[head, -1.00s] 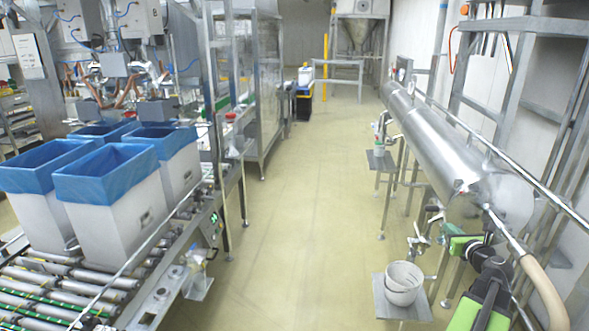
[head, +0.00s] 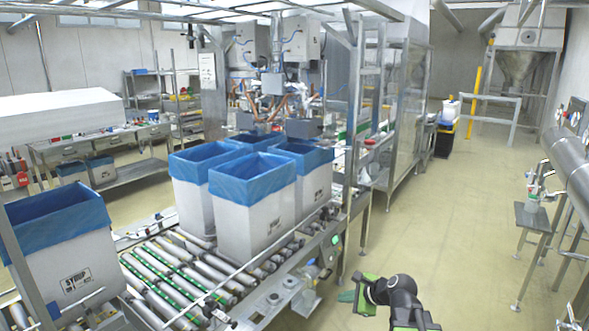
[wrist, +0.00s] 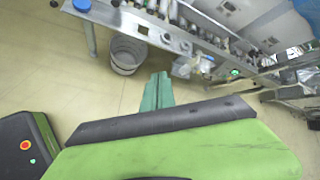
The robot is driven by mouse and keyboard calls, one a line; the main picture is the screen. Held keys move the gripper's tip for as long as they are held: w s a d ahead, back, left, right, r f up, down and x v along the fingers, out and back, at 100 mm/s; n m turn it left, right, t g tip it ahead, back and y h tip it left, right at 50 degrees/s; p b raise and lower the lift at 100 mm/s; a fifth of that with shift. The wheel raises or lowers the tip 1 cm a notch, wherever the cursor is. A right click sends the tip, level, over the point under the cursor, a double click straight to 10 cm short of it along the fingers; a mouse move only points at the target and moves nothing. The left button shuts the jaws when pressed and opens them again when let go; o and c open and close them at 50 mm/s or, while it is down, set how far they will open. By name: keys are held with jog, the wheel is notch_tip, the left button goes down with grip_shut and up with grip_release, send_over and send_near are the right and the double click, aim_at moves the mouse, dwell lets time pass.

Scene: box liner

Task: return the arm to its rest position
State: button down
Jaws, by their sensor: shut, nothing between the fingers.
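My gripper (wrist: 157,92) shows in the wrist view as two teal fingers lying together, shut with nothing between them. In the head view it is low and right of centre (head: 347,297), at the end of my green and black arm (head: 398,296). The fingers appear over bare floor just right of the roller conveyor's near edge. They touch nothing that I can see. The lower part of my arm is cut off by the bottom of the head view.
The roller conveyor (head: 195,275) carries several white boxes with blue liners (head: 250,210). A steel cylinder (head: 573,165) and a small stand (head: 531,216) are at right. The aisle floor (head: 450,215) is clear.

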jog(key=s+a+f+n+g+h, duration=0.1)
jog(key=s+a+f+n+g, duration=0.3)
jog(key=s+a+n, duration=0.25)
jog(key=s+d+f+n+g+h, duration=0.3)
jog(key=s+d+n, duration=0.3)
jog(key=n, duration=0.6)
jog(key=shift+s+d+f+n+g+h, duration=0.35)
jog(key=shift+s+h, duration=0.45)
jog(key=shift+s, duration=0.35)
